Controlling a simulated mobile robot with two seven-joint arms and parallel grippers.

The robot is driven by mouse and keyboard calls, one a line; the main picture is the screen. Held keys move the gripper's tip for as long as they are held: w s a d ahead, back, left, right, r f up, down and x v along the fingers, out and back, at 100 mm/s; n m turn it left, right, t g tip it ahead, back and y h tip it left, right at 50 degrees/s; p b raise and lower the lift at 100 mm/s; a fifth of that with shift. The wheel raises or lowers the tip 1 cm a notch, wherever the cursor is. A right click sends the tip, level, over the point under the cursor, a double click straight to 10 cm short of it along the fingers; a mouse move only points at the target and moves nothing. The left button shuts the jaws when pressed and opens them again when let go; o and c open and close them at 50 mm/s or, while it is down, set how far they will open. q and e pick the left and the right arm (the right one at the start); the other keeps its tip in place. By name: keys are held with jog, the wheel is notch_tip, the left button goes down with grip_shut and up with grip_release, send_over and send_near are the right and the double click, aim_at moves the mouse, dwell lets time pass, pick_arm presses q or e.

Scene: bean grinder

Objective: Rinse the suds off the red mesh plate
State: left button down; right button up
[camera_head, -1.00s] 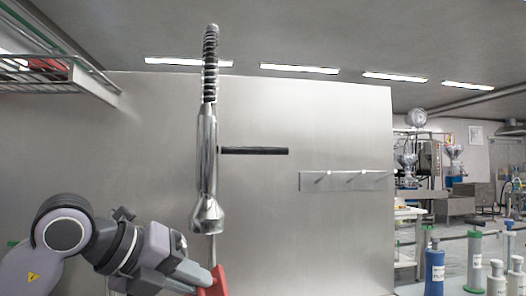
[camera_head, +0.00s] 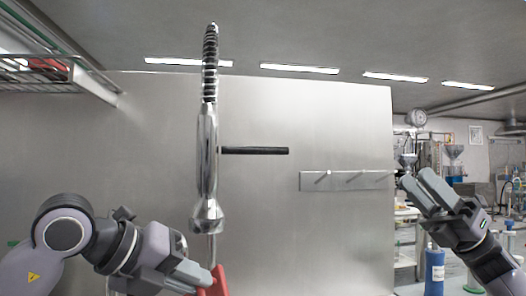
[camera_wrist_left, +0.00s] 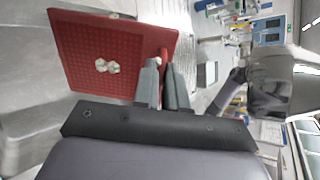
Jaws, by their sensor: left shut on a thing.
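The red mesh plate (camera_wrist_left: 88,48) fills the upper left of the left wrist view, with a small patch of white suds (camera_wrist_left: 107,66) on its face. In the head view only a red corner of the plate (camera_head: 219,284) shows at the bottom edge. My left gripper (camera_head: 206,279) is shut on the plate's edge. The steel spray tap (camera_head: 207,160) hangs above the plate, its nozzle (camera_head: 207,217) pointing down. A thin pale vertical streak runs from the nozzle to the plate and looks like water. My right gripper (camera_head: 416,178) is raised at the right, empty, its fingers seemingly together.
A wire shelf (camera_head: 40,72) hangs at upper left. A blue bottle (camera_head: 435,270) stands below my right arm. The space between my arms looks clear.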

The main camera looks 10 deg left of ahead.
aim_at(263, 151)
jog(key=s+a+r+n+g+h, duration=0.1)
jog(key=a+r+h, duration=0.1)
jog(key=a, duration=0.7)
jog(key=s+a+r+n+g+h, duration=0.1)
jog(key=s+a+r+n, duration=0.1)
jog(key=a, duration=0.7)
jog(key=s+a+r+n+g+h, duration=0.1)
jog(key=a+r+g+h, duration=0.1)
jog(key=a, duration=0.6)
jog(key=shift+s+a+h, duration=0.3)
jog(key=shift+a, duration=0.1)
grip_shut()
